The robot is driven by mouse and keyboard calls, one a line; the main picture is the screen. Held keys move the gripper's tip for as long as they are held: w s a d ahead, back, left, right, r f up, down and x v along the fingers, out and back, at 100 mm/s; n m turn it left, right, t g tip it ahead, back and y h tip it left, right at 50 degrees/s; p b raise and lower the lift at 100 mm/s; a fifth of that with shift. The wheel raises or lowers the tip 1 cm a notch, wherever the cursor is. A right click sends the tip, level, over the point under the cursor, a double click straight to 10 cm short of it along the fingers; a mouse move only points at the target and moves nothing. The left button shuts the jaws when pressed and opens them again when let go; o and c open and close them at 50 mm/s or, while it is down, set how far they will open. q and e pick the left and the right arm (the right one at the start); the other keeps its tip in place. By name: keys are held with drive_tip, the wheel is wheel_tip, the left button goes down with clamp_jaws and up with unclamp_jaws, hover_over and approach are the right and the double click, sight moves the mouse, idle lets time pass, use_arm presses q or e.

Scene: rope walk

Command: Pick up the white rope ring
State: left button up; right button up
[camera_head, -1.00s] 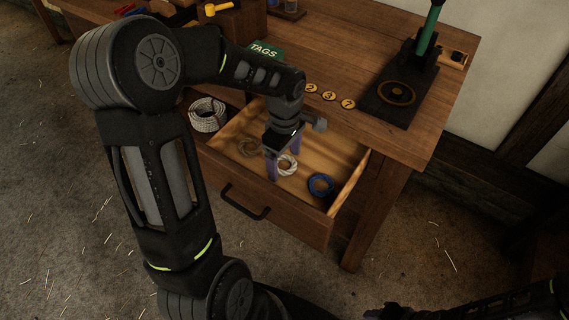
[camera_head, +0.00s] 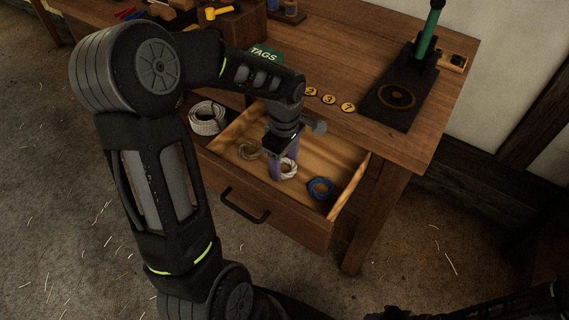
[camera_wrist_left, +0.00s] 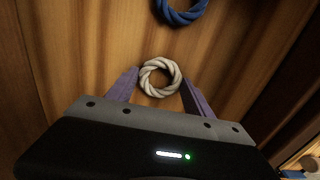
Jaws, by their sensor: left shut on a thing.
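The white rope ring (camera_head: 290,168) is a small twisted loop inside the open drawer (camera_head: 318,233). My left gripper (camera_head: 282,171) reaches down into the drawer and is shut on the ring. In the left wrist view the white rope ring (camera_wrist_left: 160,62) sits between the two purple fingertips, one at each side of it. I cannot tell whether the ring still touches the drawer floor. My right gripper does not show; only dark arm parts show at the lower right of the head view.
A blue rope ring (camera_head: 320,188) lies to the right in the drawer, and a brown rope ring (camera_head: 248,151) to the left. A coil of pale rope (camera_head: 207,118) sits left of the drawer. The wooden bench top (camera_head: 330,60) overhangs the drawer's back.

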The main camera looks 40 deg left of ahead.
use_arm(q)
wheel_tip(320, 180, up, 10)
drive_tip(key=shift+p, duration=0.4)
drive_tip(key=shift+r, duration=0.1)
idle(0.5)
idle(1.0)
